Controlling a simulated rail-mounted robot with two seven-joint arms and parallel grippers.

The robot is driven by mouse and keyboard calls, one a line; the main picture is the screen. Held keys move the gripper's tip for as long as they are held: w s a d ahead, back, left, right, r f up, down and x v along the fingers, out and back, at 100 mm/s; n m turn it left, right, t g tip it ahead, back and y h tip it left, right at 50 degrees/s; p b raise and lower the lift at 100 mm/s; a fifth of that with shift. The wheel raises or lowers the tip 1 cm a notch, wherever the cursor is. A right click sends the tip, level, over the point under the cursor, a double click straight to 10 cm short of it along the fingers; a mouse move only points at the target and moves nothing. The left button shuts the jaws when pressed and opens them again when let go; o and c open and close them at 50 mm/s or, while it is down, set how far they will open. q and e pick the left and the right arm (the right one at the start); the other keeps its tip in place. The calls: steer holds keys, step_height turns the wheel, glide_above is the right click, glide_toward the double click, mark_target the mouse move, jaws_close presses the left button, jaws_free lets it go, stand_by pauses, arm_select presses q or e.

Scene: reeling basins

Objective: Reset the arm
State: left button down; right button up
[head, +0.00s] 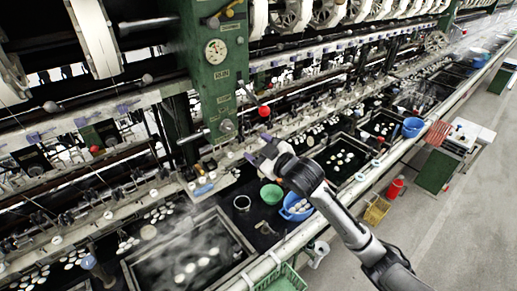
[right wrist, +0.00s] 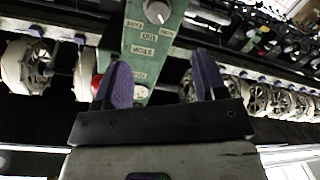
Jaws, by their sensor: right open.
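My right arm (head: 335,208) reaches in from the lower right in the head view. Its gripper (head: 262,156) is over the machine's front edge, near the green column with a dial. In the right wrist view the two purple fingers of the right gripper (right wrist: 160,85) stand apart with nothing between them. Behind them is the green panel (right wrist: 153,40) with a dial and labels. A red ball-ended lever (head: 264,112) is just above the gripper in the head view; a red part shows behind the left finger in the wrist view. My left gripper is in neither view.
A green bowl (head: 271,194) and a blue basin (head: 296,207) sit below the gripper. A steaming basin (head: 190,262) with white cocoons is at the lower left. Reels (head: 95,38) line the machine above.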

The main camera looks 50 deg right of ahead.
stand_by(0.4)
steer(key=s+a+f+m+g+p, duration=0.1)
steer(key=s+a+f+g+p, duration=0.3)
steer(key=s, duration=0.7)
steer(key=s+a+f+m+g+y+p, duration=0.1)
steer(key=s+a+f+g+p, duration=0.3)
steer(key=s+a+f, duration=0.5)
steer(key=s+a+f+g+p, duration=0.3)
steer(key=s+a+f+g, duration=0.2)
steer(key=s, duration=0.9)
steer(key=shift+a+f+m+g+p, duration=0.4)
steer(key=shift+a+f, duration=0.3)
steer(key=shift+a, duration=0.25)
